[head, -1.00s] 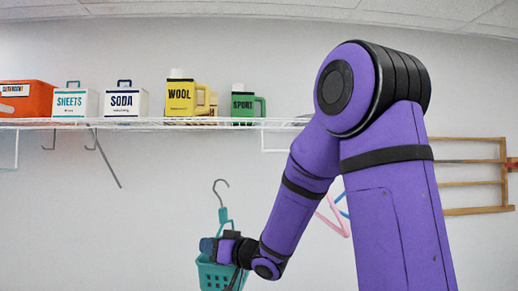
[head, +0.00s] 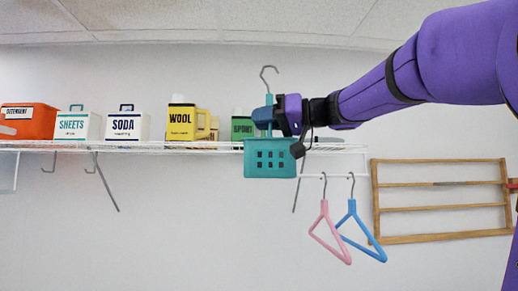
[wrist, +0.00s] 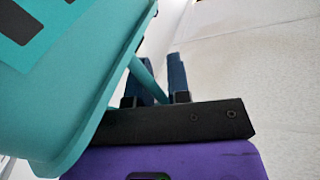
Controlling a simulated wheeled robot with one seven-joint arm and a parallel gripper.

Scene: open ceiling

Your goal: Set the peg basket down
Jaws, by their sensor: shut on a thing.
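The peg basket (head: 270,160) is a teal plastic basket with dark square holes and a metal hook on top. In the head view it is held up in front of the wire shelf's right part, roughly level, with its lower part overlapping the shelf edge in the picture. My gripper (head: 268,116) is shut on the basket's teal handle, just below the hook. In the wrist view the basket (wrist: 75,75) fills the left side, and the dark blue fingers of my gripper (wrist: 163,80) close around the handle stem. Whether the basket touches the shelf cannot be told.
The white wire shelf (head: 140,147) holds an orange detergent tub (head: 28,122), a sheets box (head: 78,126), a soda box (head: 127,127), a yellow wool jug (head: 182,122) and a green sport jug (head: 242,128). Pink (head: 325,235) and blue (head: 358,230) hangers hang beside a wooden rack (head: 440,239).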

